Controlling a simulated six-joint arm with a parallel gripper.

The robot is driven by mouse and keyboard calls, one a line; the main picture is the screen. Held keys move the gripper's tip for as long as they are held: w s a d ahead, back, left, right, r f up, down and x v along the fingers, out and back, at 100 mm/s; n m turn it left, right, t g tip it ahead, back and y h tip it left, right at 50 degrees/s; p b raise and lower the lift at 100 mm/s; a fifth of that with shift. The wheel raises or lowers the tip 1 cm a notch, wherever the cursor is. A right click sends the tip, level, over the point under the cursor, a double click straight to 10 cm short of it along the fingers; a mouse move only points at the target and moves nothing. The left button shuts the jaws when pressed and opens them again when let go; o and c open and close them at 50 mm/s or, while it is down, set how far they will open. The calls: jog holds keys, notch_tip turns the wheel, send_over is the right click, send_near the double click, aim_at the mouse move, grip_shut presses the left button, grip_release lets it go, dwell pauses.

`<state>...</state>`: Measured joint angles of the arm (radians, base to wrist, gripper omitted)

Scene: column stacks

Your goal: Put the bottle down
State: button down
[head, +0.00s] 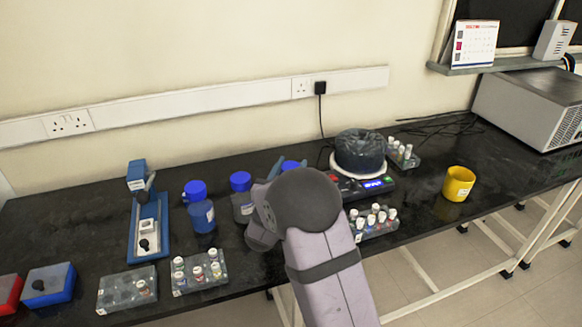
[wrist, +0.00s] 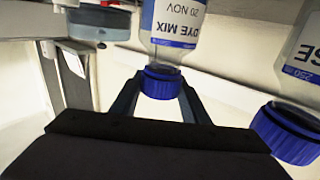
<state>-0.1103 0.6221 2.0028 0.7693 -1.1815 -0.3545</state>
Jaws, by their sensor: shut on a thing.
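The bottle labelled DYE MIX (wrist: 180,20), with a blue cap (wrist: 160,83), appears upside down in the wrist view. My gripper (wrist: 159,88) is shut on it around the cap and neck, one dark finger on each side. In the head view my arm hides the gripper and most of this bottle; a blue cap (head: 292,165) shows just behind the arm. The bottle's base is out of sight, so I cannot tell whether it touches the bench.
A second blue-capped bottle (wrist: 285,130) is close beside in the wrist view; another (head: 202,210) stands further left in the head view. The scale (head: 372,186) with a dark container (head: 361,150) is at right. Vial racks (head: 200,275) and a yellow cup (head: 458,184) also stand on the bench.

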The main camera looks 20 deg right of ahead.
jog(key=shift+r, duration=0.1)
jog(key=c, duration=1)
grip_release()
jog(key=shift+f, duration=0.2)
jog(key=shift+r, duration=0.1)
jog(key=shift+r, duration=0.2)
jog(key=b+v, duration=0.1)
jog(key=v, duration=1.1)
jog(key=shift+f, duration=0.15)
